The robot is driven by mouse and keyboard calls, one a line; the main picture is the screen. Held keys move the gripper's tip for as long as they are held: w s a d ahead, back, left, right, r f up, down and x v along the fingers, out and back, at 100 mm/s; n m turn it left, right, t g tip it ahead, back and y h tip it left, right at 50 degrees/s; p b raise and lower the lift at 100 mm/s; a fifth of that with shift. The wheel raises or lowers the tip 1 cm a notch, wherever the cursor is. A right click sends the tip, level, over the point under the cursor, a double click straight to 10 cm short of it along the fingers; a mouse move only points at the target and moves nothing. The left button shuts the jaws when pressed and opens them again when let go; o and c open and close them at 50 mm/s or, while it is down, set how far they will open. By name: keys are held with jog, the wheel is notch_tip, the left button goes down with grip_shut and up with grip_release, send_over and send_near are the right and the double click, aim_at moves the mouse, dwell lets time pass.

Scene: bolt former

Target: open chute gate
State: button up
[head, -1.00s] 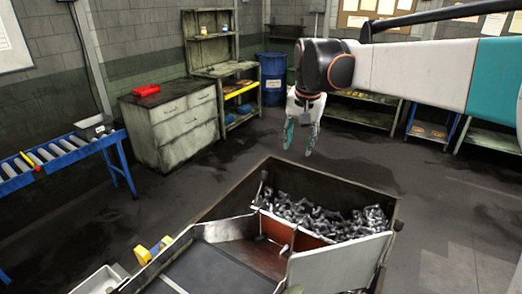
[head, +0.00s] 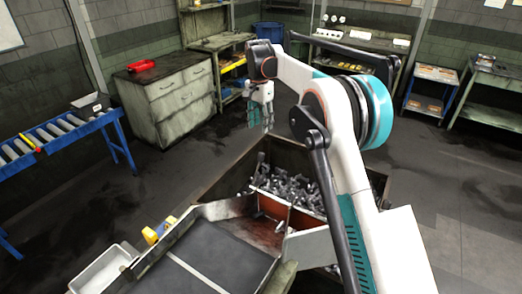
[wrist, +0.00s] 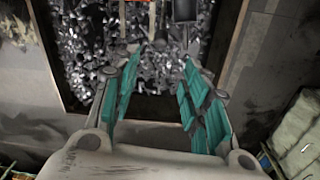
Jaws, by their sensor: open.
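The chute gate looks to be the reddish-brown plate (head: 273,207) between the bin of metal parts (head: 213,190) and the sloping chute (head: 215,250). I cannot tell for certain whether it is shut. An orange-red edge (wrist: 137,1) shows at the top of the wrist view, perhaps part of it. My gripper (head: 260,126) hangs above the bin's far side, apart from the plate, with its teal fingers pointing down. In the wrist view, my gripper (wrist: 160,75) is open and empty, with the metal parts (wrist: 165,68) below and beyond its fingers.
A dark upright handle-like piece (head: 261,160) stands at the bin's left edge. A yellow object (head: 158,231) and a pale tray (head: 104,270) sit left of the chute. A roller conveyor (head: 55,135) and a drawer cabinet (head: 168,98) stand farther left. Floor is clear at right.

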notch_tip(320, 180, down, 14)
jog(key=shift+s+d+f+b, duration=0.1)
jog(key=shift+s+b, duration=0.05)
jog(key=shift+b, duration=0.2)
dwell(0.4)
grip_shut()
